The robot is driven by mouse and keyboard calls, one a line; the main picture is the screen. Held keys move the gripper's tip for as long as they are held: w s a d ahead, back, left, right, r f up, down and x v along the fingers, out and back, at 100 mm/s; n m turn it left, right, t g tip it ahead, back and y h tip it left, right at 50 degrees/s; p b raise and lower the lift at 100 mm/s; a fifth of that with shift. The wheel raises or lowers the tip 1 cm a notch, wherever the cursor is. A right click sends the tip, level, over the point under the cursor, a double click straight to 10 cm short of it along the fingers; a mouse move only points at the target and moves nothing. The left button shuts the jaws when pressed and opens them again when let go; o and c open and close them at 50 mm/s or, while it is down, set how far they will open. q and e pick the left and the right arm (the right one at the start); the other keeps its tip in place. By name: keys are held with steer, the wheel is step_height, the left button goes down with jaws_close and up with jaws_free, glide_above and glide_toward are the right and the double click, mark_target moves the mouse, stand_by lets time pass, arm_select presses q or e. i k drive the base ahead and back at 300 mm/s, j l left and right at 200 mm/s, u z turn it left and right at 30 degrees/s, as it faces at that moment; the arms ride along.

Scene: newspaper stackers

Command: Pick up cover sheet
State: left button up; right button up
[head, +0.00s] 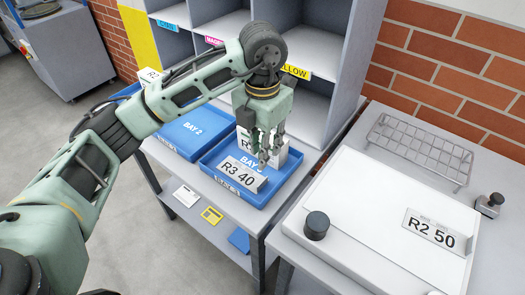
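My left gripper (268,152) points down over the blue tray marked BAY (268,197), whose number it partly hides. The fingertips are close to a white card reading R3 40 (240,175) at the tray's front; I cannot tell whether they touch it or are open or shut. Behind the fingers stands a white block (294,160) with lettering partly hidden. Another card, reading R2 50 (437,232), is on the large white slab (375,215) at right. I cannot tell which card is the cover sheet. My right gripper is not in view.
A blue BAY 2 tray (190,134) is left of the gripper. Behind is a grey pigeonhole shelf (318,45). A wire rack (420,150), a black knob (317,225) and a small black-knobbed block (490,205) are at right. Cards (212,215) lie on the lower shelf.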

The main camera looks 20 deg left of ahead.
mark_target(454, 242)
steer(key=z, duration=1.1)
